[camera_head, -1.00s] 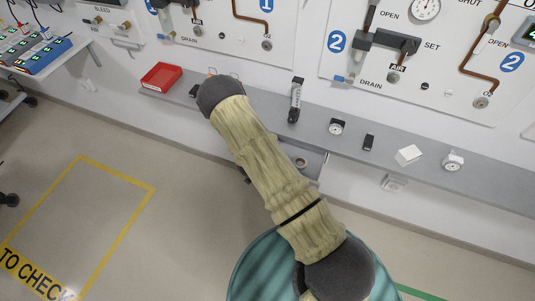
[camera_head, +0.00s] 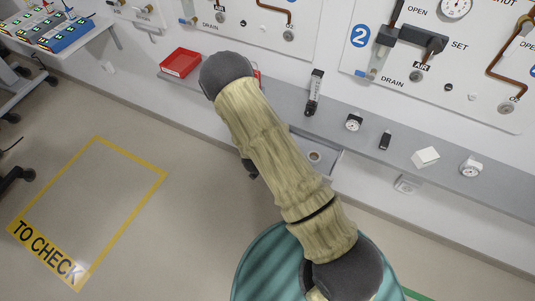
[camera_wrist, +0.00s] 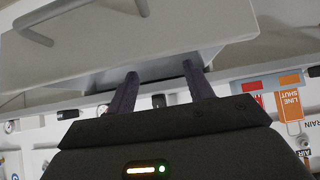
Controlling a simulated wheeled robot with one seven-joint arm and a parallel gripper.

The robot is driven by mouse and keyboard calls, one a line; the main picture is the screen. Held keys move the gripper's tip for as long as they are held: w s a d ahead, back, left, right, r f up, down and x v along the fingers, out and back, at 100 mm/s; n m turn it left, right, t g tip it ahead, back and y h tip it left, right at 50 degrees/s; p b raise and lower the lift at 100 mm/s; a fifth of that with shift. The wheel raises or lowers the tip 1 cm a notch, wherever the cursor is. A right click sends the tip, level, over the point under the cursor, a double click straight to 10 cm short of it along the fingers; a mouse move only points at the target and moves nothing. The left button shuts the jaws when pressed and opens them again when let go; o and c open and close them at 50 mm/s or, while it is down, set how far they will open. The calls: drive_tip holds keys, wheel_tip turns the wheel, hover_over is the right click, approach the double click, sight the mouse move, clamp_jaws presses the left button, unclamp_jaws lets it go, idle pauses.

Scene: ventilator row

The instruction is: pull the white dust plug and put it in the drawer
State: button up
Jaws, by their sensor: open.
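An open grey drawer (camera_head: 326,166) hangs under the shelf in the head view, partly behind my arm, with a small round item (camera_head: 314,156) inside. In the wrist view a pale drawer-like front (camera_wrist: 110,45) with a bar handle (camera_wrist: 33,31) fills the top. My gripper (camera_wrist: 160,71) is open, its two dark fingers apart and nothing seen between them. The fingertips overlap the lower edge of that front; I cannot tell if they touch it. A tiny pale fitting (camera_head: 472,97) shows on panel 2; I cannot tell whether it is the white dust plug.
The grey shelf (camera_head: 440,170) carries a red tray (camera_head: 180,63), a black-and-grey device (camera_head: 314,92), gauges (camera_head: 353,122), a small black item (camera_head: 385,140) and a white block (camera_head: 425,157). Wall panels with pipes and valves stand behind. The yellow-outlined floor area (camera_head: 128,217) is clear.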

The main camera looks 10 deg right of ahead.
drive_tip(key=v, duration=1.1)
drive_tip(key=shift+b, duration=0.35)
drive_tip(key=shift+r, duration=0.1)
wheel_tip(320, 180, up, 11)
drive_tip(key=s+n+g+y, duration=0.3)
drive_tip(key=n+y, duration=0.1)
drive_tip(key=y, duration=0.2)
drive_tip(key=s+d+r+n+g, duration=0.2)
drive_tip(key=s+d+r+n, duration=0.1)
drive_tip(key=s+d+r, duration=0.4)
drive_tip(key=shift+s, duration=0.55)
drive_tip(key=shift+r, duration=0.1)
